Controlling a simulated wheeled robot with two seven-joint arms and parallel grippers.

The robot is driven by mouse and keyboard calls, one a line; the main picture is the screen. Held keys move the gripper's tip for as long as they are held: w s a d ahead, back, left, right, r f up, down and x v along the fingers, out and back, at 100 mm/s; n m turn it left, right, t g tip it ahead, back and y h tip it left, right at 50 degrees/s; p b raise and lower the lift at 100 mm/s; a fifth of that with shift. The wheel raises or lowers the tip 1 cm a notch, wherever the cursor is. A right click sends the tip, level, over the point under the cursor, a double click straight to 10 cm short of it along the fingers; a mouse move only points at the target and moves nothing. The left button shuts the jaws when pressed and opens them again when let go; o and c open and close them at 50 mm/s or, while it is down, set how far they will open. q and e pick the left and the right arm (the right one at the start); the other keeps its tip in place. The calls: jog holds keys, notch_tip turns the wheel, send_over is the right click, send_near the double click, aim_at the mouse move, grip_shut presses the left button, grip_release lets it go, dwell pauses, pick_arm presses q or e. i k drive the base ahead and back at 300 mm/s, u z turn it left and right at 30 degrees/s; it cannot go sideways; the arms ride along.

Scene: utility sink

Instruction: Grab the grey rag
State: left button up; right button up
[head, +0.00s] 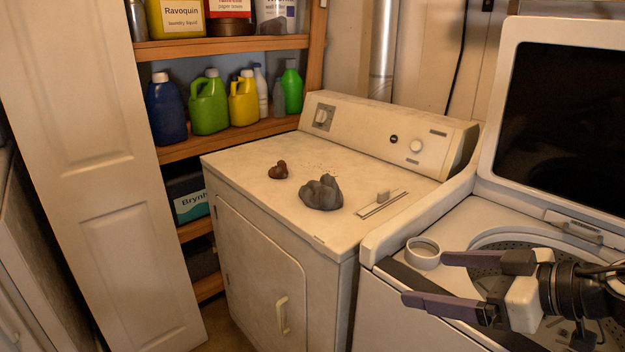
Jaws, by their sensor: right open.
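The grey rag (321,193) lies crumpled in a small heap on top of the white dryer (245,166), near the middle of its front half. My right gripper (422,279) is at the lower right, over the open washing machine. Its two dark fingers point left and are spread apart with nothing held between them. It is well to the right of the rag and apart from it. My left gripper is not in the view.
A small brown lump (278,170) and a flat slotted piece (381,204) are on the dryer top beside the rag. A white ring (423,253) sits on the washer (385,238) edge near my right gripper. The washer's raised lid (500,95) stands at right. Shelves (225,132) hold several bottles.

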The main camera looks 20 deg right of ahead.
aim_at(326, 194)
jog(key=i, duration=1.2)
